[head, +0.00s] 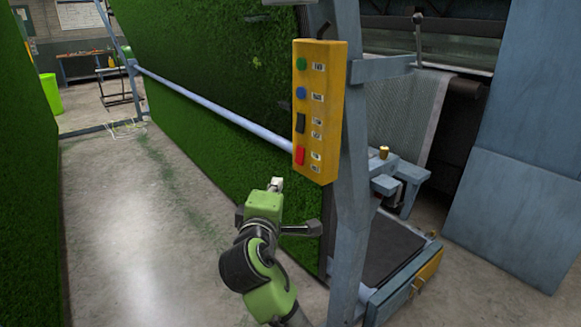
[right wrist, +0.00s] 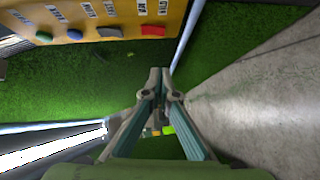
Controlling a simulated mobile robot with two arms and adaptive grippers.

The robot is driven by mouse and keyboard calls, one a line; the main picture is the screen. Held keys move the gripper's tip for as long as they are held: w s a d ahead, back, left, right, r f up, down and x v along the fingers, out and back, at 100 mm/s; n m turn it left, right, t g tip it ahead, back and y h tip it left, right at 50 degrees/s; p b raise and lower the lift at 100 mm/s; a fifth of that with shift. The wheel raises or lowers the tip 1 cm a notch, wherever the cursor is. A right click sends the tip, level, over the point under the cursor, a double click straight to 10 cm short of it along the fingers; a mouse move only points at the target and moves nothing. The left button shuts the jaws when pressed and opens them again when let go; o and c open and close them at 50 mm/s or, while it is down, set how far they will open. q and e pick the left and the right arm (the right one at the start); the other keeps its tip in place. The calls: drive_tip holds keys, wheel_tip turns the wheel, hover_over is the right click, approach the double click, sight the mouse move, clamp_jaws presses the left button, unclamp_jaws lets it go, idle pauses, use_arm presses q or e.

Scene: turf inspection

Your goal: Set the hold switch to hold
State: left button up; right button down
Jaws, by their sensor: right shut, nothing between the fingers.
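A yellow control box (head: 326,105) is fixed to a blue-grey post. Down its face are a green button (head: 301,64), a blue button (head: 301,93), a black rocker switch (head: 300,122) and a red switch (head: 299,156). The labels are too small to read, so I cannot tell which one is the hold switch. In the right wrist view the box is at the top left, with the black switch (right wrist: 110,32) and red switch (right wrist: 153,30). My right gripper (head: 277,184) is shut and empty, below and left of the red switch, apart from the box. Its fingertips (right wrist: 158,78) point past the box. My left gripper is out of view.
A green turf wall (head: 215,110) stands behind the gripper, with a blue-grey rail (head: 210,106) along it. The post (head: 348,210) and machine frame are on the right, with a small brass knob (head: 383,152). Concrete floor (head: 120,230) on the left is open.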

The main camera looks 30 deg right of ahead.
drive_tip(key=w, duration=0.1)
drive_tip(key=p, duration=0.3)
approach(295, 161)
drive_tip(key=w, duration=0.4)
drive_tip(key=d, duration=0.2)
drive_tip(key=d+p, duration=0.1)
drive_tip(key=shift+w+d+f, duration=0.1)
drive_tip(key=shift+d+f, duration=0.05)
drive_tip(key=shift+d, duration=0.25)
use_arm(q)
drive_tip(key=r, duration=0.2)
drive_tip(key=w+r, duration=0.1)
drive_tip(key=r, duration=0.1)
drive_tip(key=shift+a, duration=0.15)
use_arm(e)
drive_tip(key=shift+a, duration=0.1)
